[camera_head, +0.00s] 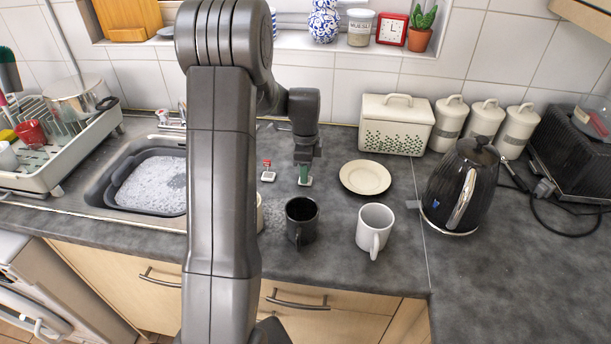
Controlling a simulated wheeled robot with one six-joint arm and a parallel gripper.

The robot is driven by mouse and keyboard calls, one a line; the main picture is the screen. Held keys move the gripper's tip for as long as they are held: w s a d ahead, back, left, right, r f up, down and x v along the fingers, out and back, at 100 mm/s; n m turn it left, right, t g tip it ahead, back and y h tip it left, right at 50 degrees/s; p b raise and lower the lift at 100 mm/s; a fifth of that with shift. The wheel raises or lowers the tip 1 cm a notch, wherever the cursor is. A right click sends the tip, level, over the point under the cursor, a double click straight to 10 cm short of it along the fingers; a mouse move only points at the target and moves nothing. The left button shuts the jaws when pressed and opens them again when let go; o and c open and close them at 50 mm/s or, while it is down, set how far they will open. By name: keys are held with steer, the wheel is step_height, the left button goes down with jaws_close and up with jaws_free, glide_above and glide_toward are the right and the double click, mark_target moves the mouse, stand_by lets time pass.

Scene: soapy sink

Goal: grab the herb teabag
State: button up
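A small teabag with a green part and a pale base (305,181) is on the grey counter behind the dark mug; I take it for the herb teabag. My gripper (305,161) points down right at its green top. The fingertips overlap the green part in this view, so I cannot tell whether they are open around it or shut on it. A second teabag with a red part and a pale base (268,176) lies just to the left, apart from my gripper.
A dark mug (301,222) and a white mug (374,230) stand in front. A cream plate (366,177) lies to the right, with a black kettle (462,188) beyond. A soapy sink basin (120,187) is at left. My arm hides part of the counter.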

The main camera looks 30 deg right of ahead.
steer(key=shift+f, duration=0.1)
jaws_close()
